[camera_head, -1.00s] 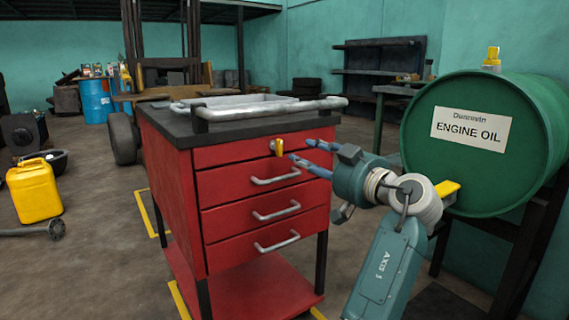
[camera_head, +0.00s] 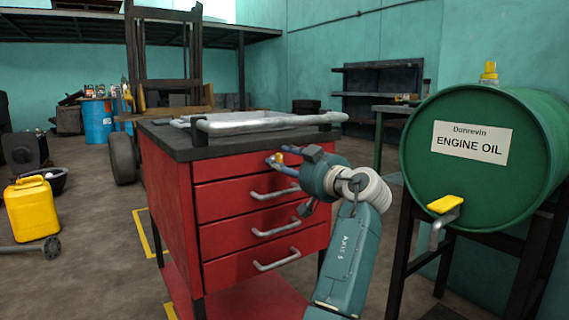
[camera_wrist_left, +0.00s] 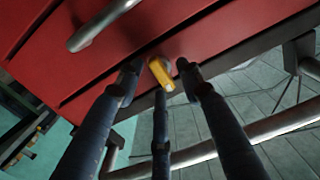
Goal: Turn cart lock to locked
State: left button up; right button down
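The cart lock is a small yellow lever at the upper part of the red cart's (camera_head: 170,185) drawer front. In the head view only a bit of the lever (camera_head: 280,157) shows between my fingers. In the left wrist view the lever (camera_wrist_left: 161,75) juts from a round metal base on the red panel. My left gripper (camera_head: 283,163) is at the lock, its blue-grey fingers (camera_wrist_left: 159,85) spread around the lever. Gaps show between the two outer fingers and the lever; whether the middle finger touches it I cannot tell. My right gripper is out of view.
A metal rail (camera_head: 270,121) runs along the cart's top edge. Drawer handles (camera_head: 275,193) stick out below the lock. A green oil drum (camera_head: 470,180) with a yellow-handled tap stands on a rack to the right. A yellow jerrycan (camera_head: 32,208) is on the floor at left.

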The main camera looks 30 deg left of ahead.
pick_arm(q)
grip_shut()
